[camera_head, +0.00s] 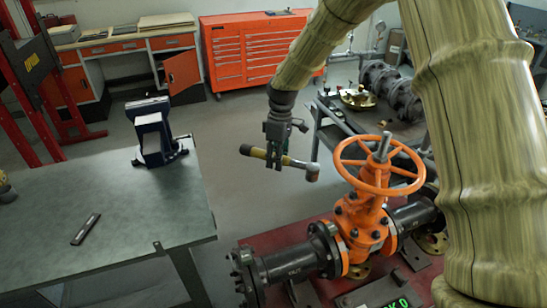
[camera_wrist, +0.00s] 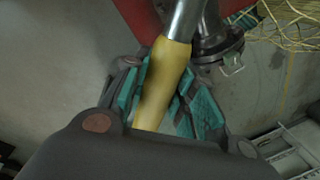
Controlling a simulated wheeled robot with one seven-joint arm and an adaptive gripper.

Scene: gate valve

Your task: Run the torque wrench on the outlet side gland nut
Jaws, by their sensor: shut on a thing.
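My gripper (camera_head: 277,155) is shut on the torque wrench (camera_head: 257,153) and holds it in the air, left of the gate valve. The wrench has a yellow handle, a metal shaft and a round head (camera_head: 312,171) toward the right. In the wrist view the yellow handle (camera_wrist: 160,85) lies between the teal finger pads. The orange gate valve (camera_head: 362,215) has an orange handwheel on top and dark flanged pipes on both sides. The wrench head is apart from the valve, left of the handwheel. I cannot make out which nut is the outlet side gland nut.
A grey workbench (camera_head: 120,225) with a blue vise (camera_head: 152,135) and a small dark bar (camera_head: 86,229) is on the left. A cart (camera_head: 345,125) with metal parts stands behind the valve. An orange tool cabinet (camera_head: 250,50) is at the back. Open floor lies between bench and valve.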

